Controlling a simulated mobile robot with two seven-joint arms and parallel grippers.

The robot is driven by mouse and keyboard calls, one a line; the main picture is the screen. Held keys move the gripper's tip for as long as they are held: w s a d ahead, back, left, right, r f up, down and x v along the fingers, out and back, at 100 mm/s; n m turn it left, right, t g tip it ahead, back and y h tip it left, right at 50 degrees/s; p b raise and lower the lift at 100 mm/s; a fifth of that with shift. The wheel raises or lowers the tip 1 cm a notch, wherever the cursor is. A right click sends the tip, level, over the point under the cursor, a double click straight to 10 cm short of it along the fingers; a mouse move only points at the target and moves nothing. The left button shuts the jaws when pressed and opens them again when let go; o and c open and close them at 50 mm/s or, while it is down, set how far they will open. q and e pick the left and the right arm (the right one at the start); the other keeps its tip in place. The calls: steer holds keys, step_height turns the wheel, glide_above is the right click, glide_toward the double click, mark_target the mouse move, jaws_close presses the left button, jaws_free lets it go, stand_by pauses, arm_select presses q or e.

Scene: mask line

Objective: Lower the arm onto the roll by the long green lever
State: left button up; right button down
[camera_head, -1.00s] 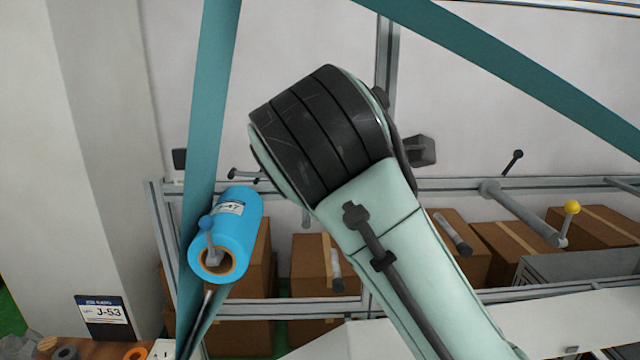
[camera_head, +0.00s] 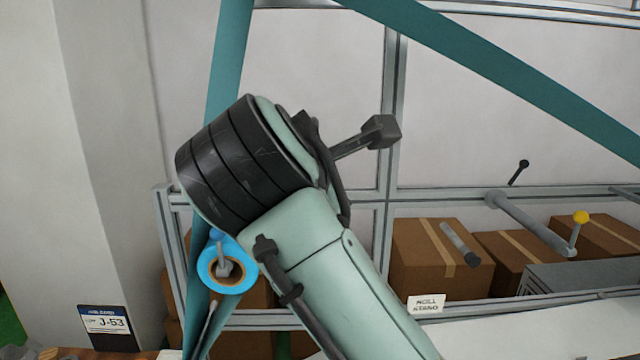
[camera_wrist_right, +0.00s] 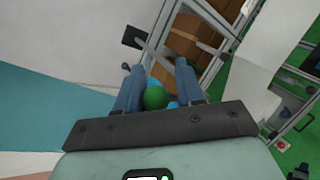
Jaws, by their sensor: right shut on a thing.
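In the right wrist view a round green knob (camera_wrist_right: 155,97) sits between the two fingers of my right gripper (camera_wrist_right: 158,76), which is shut on it. The rest of the green lever is hidden. Patches of blue show behind the knob. In the head view the blue roll (camera_head: 207,266) is seen end-on, with a tan core and a small lever in front of it. My mint-and-black right arm covers the roll's rear part and hides my right gripper. The arm that bears on the roll cannot be made out. My left gripper is not in view.
A lever with a yellow knob (camera_head: 580,217) stands on a grey bar at the right. Cardboard boxes (camera_head: 425,272) fill the metal frame. A dark block on a rod (camera_head: 381,131) sticks out behind my arm. A J-53 sign (camera_head: 108,321) stands at lower left.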

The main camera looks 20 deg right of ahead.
steer(key=shift+a+f, duration=0.35)
steer(key=shift+f, duration=0.1)
steer(key=c, duration=0.7)
jaws_free()
steer(key=shift+o, duration=0.3)
steer(key=shift+r, duration=0.25)
steer(key=s+a+r, duration=0.2)
steer(key=s+a, duration=0.6)
steer(key=s, duration=0.6)
steer(key=shift+s+a, duration=0.2)
steer(key=shift+w+f, duration=0.1)
